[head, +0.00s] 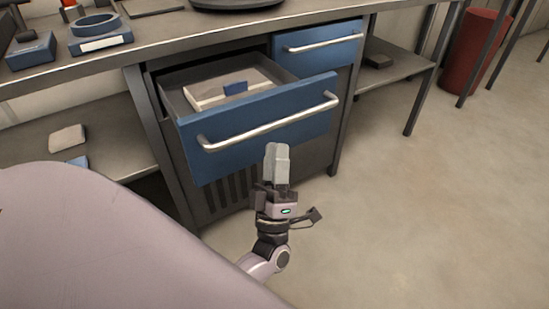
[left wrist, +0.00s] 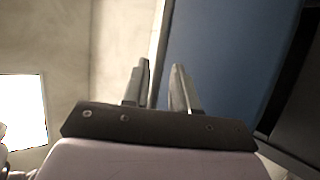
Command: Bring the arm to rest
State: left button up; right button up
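My left gripper (head: 277,158) is in front of the blue drawer front (head: 262,125), below the right part of its handle (head: 270,128), with its fingers pointing up in the head view. In the left wrist view the two fingers (left wrist: 161,68) stand a little apart with nothing between them. The blue drawer front (left wrist: 228,50) fills the upper right of that view. Whether the fingers touch the drawer cannot be told. My right gripper is not in view.
The drawer is pulled out, with a pale box (head: 212,97) inside. A shut blue drawer (head: 318,42) is beside it. The workbench top (head: 165,32) holds several items at the left. A red bin (head: 474,55) stands at the back right. The floor at right is clear.

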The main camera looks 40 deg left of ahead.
pick_arm(q)
jog(key=shift+s+d+f, duration=0.1)
jog(key=shift+s+f, duration=0.05)
jog(key=shift+f, duration=0.05)
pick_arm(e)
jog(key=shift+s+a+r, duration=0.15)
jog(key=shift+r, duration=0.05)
